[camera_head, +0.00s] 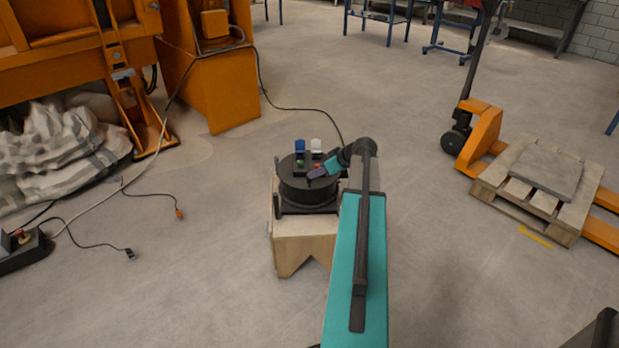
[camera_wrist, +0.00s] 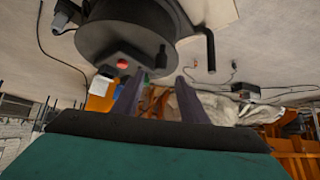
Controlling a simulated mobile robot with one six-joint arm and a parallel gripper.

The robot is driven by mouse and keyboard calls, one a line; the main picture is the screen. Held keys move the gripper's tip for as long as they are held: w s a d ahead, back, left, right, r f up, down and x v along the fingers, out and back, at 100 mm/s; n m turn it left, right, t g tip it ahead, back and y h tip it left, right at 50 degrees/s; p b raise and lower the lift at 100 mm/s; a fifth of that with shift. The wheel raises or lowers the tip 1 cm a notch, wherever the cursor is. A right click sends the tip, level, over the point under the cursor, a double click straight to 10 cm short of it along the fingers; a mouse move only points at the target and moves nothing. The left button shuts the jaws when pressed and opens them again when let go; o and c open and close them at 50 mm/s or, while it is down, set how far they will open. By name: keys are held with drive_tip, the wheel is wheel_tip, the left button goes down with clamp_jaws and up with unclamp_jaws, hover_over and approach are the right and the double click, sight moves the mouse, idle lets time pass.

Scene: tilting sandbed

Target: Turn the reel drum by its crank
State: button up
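The black reel drum (camera_head: 307,192) sits on a wooden stand (camera_head: 303,246) in the middle of the head view. It also fills the top of the wrist view (camera_wrist: 120,32). A short black upright peg (camera_wrist: 161,56), which may be the crank handle, stands near the drum's face in the wrist view. My gripper (camera_wrist: 158,80) is open, its two dark fingers apart. The peg appears between and beyond the fingertips; I cannot tell any contact. In the head view my gripper (camera_head: 318,173) is over the drum's top and hides part of it.
Blue and white sockets (camera_head: 308,146) stand at the drum's far edge. A bent black bar (camera_wrist: 209,48) juts beside the drum in the wrist view. Cables (camera_head: 150,194) lie on the left floor. A pallet (camera_head: 545,207) with an orange pallet truck (camera_head: 482,138) is at right.

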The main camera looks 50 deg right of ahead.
drive_tip(key=b+x, duration=0.1)
drive_tip(key=x, duration=0.6)
drive_tip(key=shift+w+f, duration=0.25)
clamp_jaws()
